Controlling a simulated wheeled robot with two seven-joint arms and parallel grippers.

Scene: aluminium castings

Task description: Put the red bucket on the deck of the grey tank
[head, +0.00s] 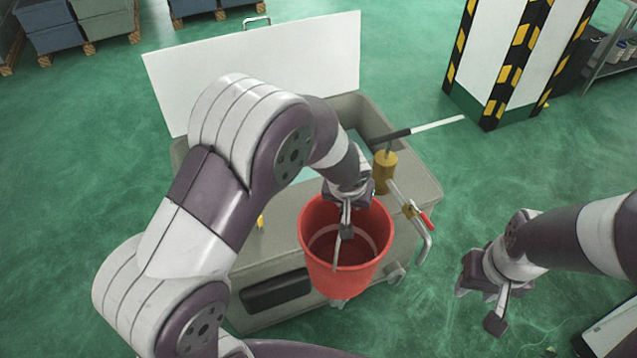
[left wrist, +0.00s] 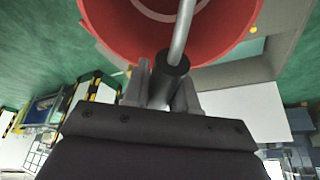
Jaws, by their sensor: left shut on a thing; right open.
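The red bucket (head: 346,272) hangs upright over the front part of the grey tank's deck (head: 277,228). It looks empty, and whether its base touches the deck cannot be told. My left gripper (head: 347,226) is shut on the bucket's handle. In the left wrist view the fingers (left wrist: 166,85) grip the dark sleeve of the handle, with the red bucket (left wrist: 222,45) beyond. The grey tank (head: 410,165) has its white lid raised at the back; my left arm hides part of it. My right gripper (head: 484,303) is open and empty, over the floor right of the tank.
A brass-coloured cylinder (head: 384,172) and a dark-handled rod (head: 425,130) are at the tank's right side. A red-tipped valve lever (head: 425,219) and pipe stick out there. A striped pillar (head: 505,60) stands back right.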

